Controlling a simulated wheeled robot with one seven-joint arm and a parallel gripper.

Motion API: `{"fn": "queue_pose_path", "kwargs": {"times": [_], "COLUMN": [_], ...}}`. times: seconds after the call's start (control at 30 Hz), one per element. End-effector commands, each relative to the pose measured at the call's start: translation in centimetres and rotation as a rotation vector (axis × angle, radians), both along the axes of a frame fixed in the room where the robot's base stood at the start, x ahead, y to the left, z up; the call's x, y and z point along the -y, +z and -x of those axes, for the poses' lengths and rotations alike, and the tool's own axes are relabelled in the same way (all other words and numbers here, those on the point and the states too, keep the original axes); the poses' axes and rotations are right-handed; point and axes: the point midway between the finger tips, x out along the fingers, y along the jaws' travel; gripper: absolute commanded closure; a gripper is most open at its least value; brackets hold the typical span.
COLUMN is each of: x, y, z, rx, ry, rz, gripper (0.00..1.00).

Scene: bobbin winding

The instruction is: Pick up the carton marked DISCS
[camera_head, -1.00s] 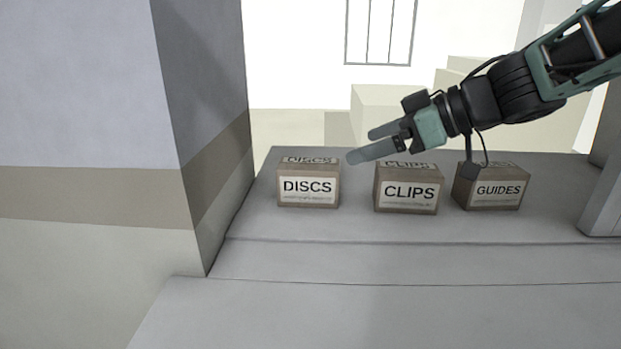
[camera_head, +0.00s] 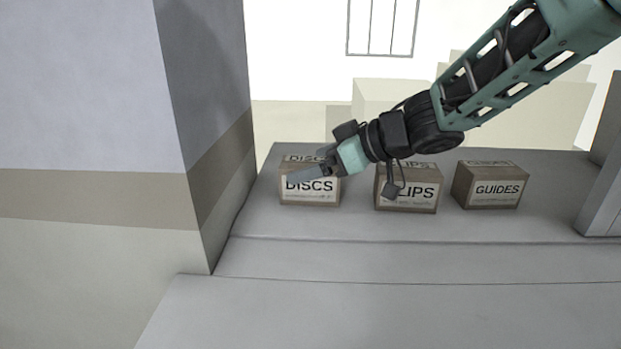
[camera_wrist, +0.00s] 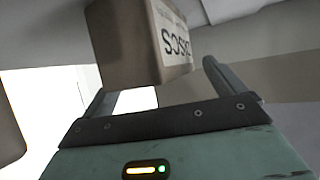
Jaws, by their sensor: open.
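The brown carton marked DISCS (camera_head: 309,196) stands upright on the grey ledge, the leftmost of three cartons. In the head view my gripper (camera_head: 308,172) is in front of its upper part and hides some of the label and top. In the wrist view the carton (camera_wrist: 130,45) shows tilted beyond the fingers, its label partly in sight. I cannot tell whether a finger touches the carton.
The CLIPS carton (camera_head: 424,199) stands to the right, partly hidden by my arm. The GUIDES carton (camera_head: 490,188) is farther right. A wall corner (camera_head: 222,170) rises left of the cartons. The ledge (camera_head: 330,225) in front of them is bare.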

Motion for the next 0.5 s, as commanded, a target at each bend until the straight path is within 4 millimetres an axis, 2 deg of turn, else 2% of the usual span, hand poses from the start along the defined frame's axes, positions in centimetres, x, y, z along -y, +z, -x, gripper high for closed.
{"fn": "queue_pose_path", "kwargs": {"times": [0.13, 0.37, 0.5], "x": [0.02, 0.06, 0.08], "y": [0.01, -0.02, -0.05], "z": [-0.01, 0.0, 0.0], "rx": [0.0, 0.0, -0.001], "ry": [0.0, 0.0, -0.001], "rz": [0.0, 0.0, 0.001], "gripper": [0.05, 0.69, 0.7]}}
